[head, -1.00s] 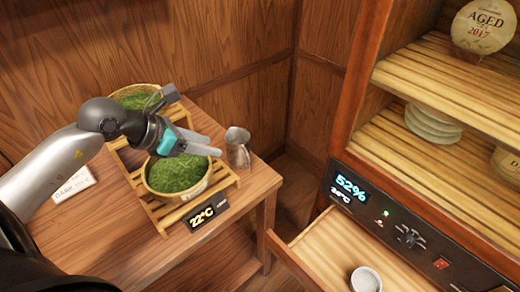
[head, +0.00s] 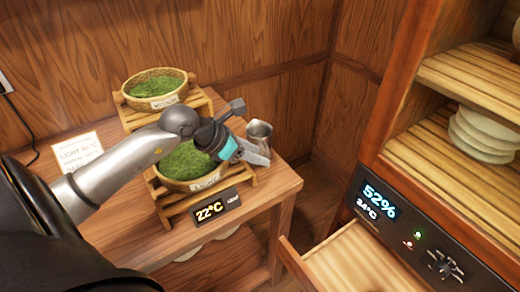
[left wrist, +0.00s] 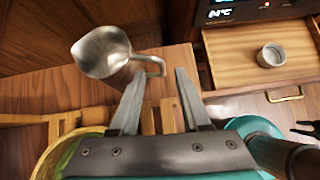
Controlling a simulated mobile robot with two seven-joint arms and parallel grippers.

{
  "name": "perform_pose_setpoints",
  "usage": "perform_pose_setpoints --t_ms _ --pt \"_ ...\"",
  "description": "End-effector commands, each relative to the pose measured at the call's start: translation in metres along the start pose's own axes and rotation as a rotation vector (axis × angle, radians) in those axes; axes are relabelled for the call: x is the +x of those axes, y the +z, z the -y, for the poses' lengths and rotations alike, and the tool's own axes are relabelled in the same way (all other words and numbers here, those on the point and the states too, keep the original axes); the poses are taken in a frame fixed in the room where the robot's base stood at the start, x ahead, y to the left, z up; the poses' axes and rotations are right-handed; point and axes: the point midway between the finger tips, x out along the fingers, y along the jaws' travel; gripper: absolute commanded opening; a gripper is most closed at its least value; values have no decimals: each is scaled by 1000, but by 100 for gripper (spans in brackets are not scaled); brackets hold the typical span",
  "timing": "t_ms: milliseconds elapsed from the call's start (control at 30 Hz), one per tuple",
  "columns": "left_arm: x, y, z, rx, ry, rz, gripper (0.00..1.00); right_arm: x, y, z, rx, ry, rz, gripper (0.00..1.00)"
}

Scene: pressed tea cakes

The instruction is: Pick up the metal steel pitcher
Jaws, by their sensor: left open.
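The metal steel pitcher (head: 260,135) stands upright at the right end of the wooden table, by the wall. In the left wrist view the pitcher (left wrist: 104,54) is just ahead of the fingertips and to the left, with its handle toward the right. My left gripper (head: 258,153) is close to the pitcher, in front of it in the head view. In the left wrist view the left gripper (left wrist: 160,85) is open, with nothing between its fingers. The pitcher's handle is near the left fingertip; I cannot tell if they touch. My right gripper does not show in the head view.
Baskets of green tea leaves (head: 188,163) (head: 155,88) stand on a stepped wooden rack beside the gripper. A 22°C display (head: 217,205) sits in front. An open drawer (head: 355,262) and a cabinet with a control panel (head: 410,235) are at right. A small cup (left wrist: 271,55) is in the drawer.

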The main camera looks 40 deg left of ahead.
Motion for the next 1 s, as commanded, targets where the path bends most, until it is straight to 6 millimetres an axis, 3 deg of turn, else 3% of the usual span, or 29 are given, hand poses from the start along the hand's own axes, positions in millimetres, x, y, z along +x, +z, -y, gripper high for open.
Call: perform_pose_setpoints --t_ms 133,433,700,1000 --pt "20 0 0 -2 0 3 47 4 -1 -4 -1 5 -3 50" --pt "41 -1 1 -1 -1 3 47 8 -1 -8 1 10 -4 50" --pt "78 -5 3 -2 0 3 47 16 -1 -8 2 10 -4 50" --pt "84 -4 3 2 0 1 47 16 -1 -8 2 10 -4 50"
